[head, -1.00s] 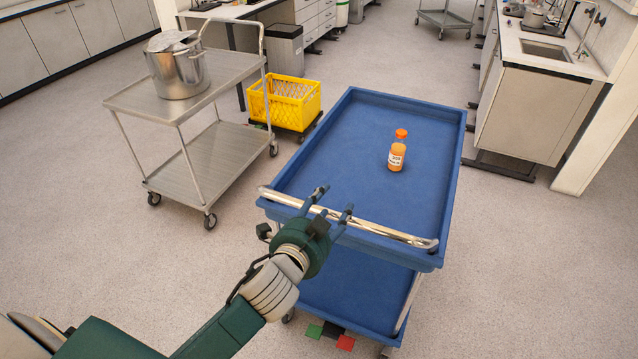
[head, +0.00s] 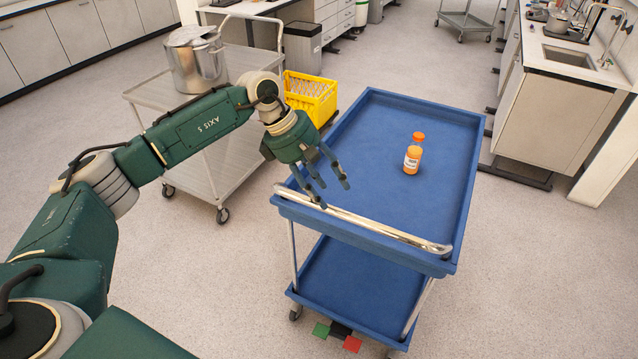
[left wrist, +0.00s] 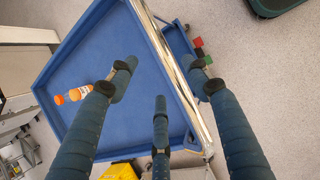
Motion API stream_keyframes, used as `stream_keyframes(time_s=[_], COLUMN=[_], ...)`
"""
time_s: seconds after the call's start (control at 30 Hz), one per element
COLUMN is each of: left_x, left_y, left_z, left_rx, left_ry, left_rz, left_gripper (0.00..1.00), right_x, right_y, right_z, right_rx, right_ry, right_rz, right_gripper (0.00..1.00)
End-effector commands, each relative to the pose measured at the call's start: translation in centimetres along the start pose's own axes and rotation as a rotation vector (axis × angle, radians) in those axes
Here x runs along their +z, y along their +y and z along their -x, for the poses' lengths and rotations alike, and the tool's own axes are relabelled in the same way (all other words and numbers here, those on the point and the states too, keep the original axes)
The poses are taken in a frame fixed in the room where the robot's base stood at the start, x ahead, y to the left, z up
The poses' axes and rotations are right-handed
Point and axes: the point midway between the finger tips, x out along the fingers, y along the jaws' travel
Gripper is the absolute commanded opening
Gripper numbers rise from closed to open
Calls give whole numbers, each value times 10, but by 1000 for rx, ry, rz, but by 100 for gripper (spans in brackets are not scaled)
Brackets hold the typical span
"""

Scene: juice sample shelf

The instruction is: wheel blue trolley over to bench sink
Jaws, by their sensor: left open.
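The blue trolley (head: 440,118) stands mid-floor with a chrome push handle (head: 370,222) along its near edge. My left gripper (head: 325,190) is open and empty, above the left end of the handle. In the left wrist view its fingers spread on both sides of the handle (left wrist: 172,70), with no visible grip on it. The bench sink (head: 571,55) is set in the bench at the far right. My right gripper is not in view.
A steel cart (head: 150,95) with a large pot (head: 197,60) stands left of the trolley. A yellow crate (head: 312,98) sits close to its far left side. Colored blocks (head: 340,331) lie by the trolley's base. Floor is clear between trolley and sink bench.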

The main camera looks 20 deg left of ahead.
Motion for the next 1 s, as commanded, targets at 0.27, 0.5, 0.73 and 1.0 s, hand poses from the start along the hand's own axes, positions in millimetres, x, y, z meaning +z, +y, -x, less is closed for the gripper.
stream_keyframes(time_s=[0.27, 0.5, 0.73, 1.0], left_x=[-18, -19, -22, -22], left_y=[-3, -4, -5, -4], left_z=[3, -21, -59, -81], left_rx=[-22, -21, -20, -18], left_ry=[55, 52, 50, 51], left_rz=[-12, -11, -11, -12], left_gripper=[49, 49, 49, 49], right_x=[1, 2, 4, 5], right_y=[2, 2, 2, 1], right_z=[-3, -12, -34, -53], right_rx=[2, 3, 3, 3], right_ry=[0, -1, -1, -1], right_rz=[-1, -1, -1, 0], right_gripper=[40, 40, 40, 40])
